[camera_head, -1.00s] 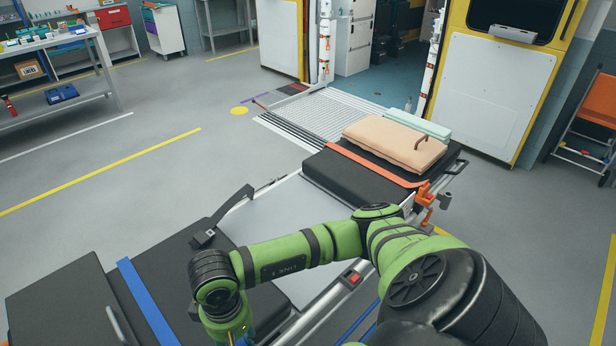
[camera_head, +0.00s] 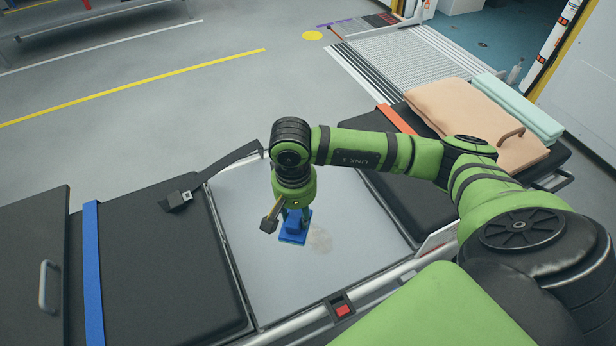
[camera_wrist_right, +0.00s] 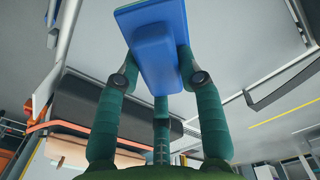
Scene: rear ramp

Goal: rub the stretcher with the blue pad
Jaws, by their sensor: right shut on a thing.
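The stretcher has black cushions (camera_head: 150,268) at both ends and a bare pale grey panel (camera_head: 270,295) between them. A faint brownish smudge (camera_head: 320,239) marks this panel. My right gripper (camera_head: 293,214) points down over the panel, shut on the blue pad (camera_head: 293,236) by its raised grip. The pad is just left of the smudge, partly hidden by the fingers; I cannot tell whether it touches the panel. In the right wrist view the green fingers (camera_wrist_right: 158,82) close on both sides of the blue pad (camera_wrist_right: 150,22). My left gripper is out of view.
A blue strap (camera_head: 93,275) crosses the left cushion, and a black belt with a buckle (camera_head: 179,200) lies beside the panel. A peach pillow (camera_head: 470,118) and a mint folded cloth (camera_head: 520,108) lie at the right end. A ramp (camera_head: 405,62) stands behind.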

